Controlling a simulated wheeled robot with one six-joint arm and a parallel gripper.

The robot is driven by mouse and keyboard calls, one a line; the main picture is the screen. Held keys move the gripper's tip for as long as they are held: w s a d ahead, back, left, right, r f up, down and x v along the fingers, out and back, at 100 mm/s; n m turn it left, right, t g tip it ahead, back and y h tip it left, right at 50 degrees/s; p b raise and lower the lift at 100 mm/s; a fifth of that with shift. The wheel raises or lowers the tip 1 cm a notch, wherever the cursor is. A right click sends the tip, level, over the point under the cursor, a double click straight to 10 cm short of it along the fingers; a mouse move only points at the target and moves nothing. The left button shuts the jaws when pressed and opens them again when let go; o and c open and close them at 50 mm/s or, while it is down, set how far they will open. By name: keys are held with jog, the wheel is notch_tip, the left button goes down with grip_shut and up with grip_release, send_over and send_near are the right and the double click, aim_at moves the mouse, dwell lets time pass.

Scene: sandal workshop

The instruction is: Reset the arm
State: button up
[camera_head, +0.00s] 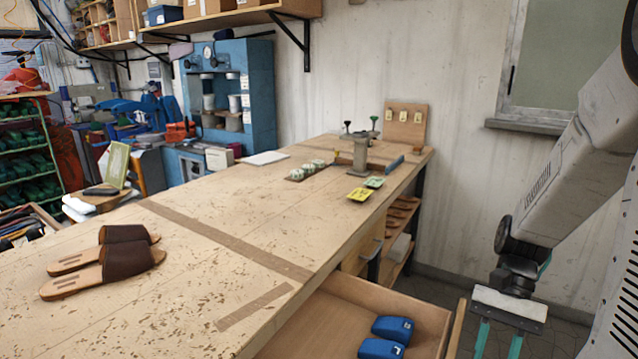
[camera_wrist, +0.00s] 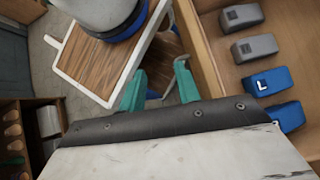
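My gripper (camera_head: 498,342) is at the bottom right of the head view, with its teal fingers pointing down and their tips cut off by the frame edge. It is to the right of the open drawer (camera_head: 345,293). In the wrist view my gripper (camera_wrist: 159,88) shows its two teal fingers spread apart, with nothing held between them. My arm comes down from the upper right of the head view, bent at the wrist.
The drawer holds blue blocks (camera_head: 393,328) and, in the wrist view, grey blocks (camera_wrist: 254,47). The long workbench (camera_head: 200,235) bears brown sandals (camera_head: 128,258) and a yellow piece (camera_head: 360,194). Open shelves (camera_head: 398,237) sit under its far end. A wall and window (camera_head: 540,60) stand behind.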

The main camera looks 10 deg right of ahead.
jog(key=s+a+r+n+t+h, duration=0.3)
jog(key=a+r+n+t+h, duration=0.3)
jog(key=a+r+n, duration=0.4)
notch_tip(320, 180, up, 4)
jog(key=shift+s+a+f+n+t, duration=0.1)
jog(key=shift+s+a+n+t, duration=0.3)
jog(key=shift+t, duration=0.2)
